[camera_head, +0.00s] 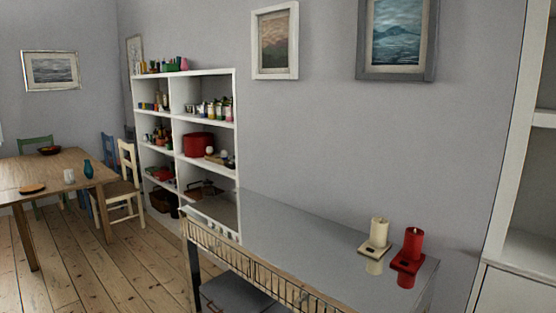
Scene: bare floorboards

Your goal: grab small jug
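A small teal vessel (88,169) stands upright on the wooden dining table (28,178) at the far left. A small white vessel (69,176) stands on the same table beside it. Both are too small in the picture to tell whether either is the jug. Shelf items are also too small to tell apart. Neither of my grippers is in view.
A grey-topped table (290,235) stands close in front, with a cream candle (378,232) and a red candle (413,242) on holders. A white shelf unit (236,150) stands against the wall. Chairs (129,166) surround the dining table. Bare floorboards (120,275) lie lower left.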

